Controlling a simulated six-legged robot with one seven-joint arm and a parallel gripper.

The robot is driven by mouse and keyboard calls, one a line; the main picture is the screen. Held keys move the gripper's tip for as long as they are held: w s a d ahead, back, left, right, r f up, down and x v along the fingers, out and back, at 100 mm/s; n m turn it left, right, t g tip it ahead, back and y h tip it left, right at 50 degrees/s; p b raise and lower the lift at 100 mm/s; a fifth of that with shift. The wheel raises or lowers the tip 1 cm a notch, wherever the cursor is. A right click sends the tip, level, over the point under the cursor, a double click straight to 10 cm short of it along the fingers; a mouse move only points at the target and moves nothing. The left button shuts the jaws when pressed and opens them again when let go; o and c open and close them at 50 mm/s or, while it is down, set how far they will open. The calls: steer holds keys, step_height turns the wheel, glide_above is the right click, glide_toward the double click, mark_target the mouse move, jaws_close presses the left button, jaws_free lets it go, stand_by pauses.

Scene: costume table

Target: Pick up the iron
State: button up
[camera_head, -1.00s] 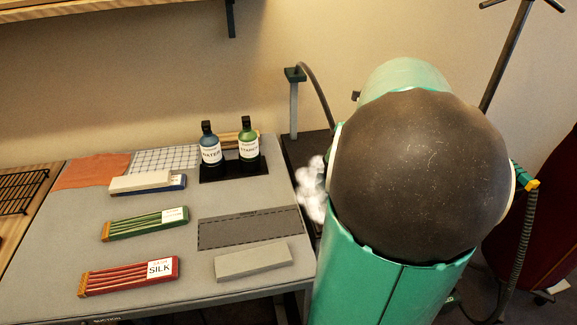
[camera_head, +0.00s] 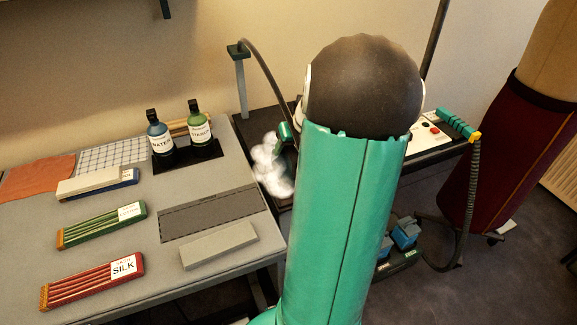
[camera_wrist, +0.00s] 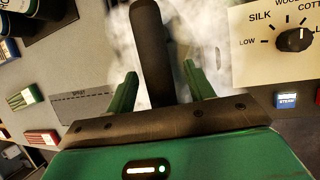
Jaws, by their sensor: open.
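In the wrist view, my gripper (camera_wrist: 160,78) is open, with its two green fingers apart. A thick dark bar with a rounded top, which looks like the iron's handle (camera_wrist: 152,45), stands between the fingers. I see no clear contact with either finger. White steam surrounds it and hides the iron's body and sole. In the head view, my green arm covers most of the iron's place. A small green part shows beside white steam left of the arm; I cannot tell whether it belongs to the iron or my gripper.
A white dial panel (camera_wrist: 282,42) stands close on the right in the wrist view. A hose (camera_head: 266,72) arches from a post (camera_head: 240,85) toward the steam. The grey table (camera_head: 110,225) at left holds water and starch bottles (camera_head: 160,137) and fabric bundles. Blue pedals (camera_head: 405,233) sit on the floor.

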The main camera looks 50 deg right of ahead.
steer(key=shift+x, duration=1.1)
steer(key=shift+c, duration=0.2)
jaws_close()
steer(key=shift+r, duration=0.15)
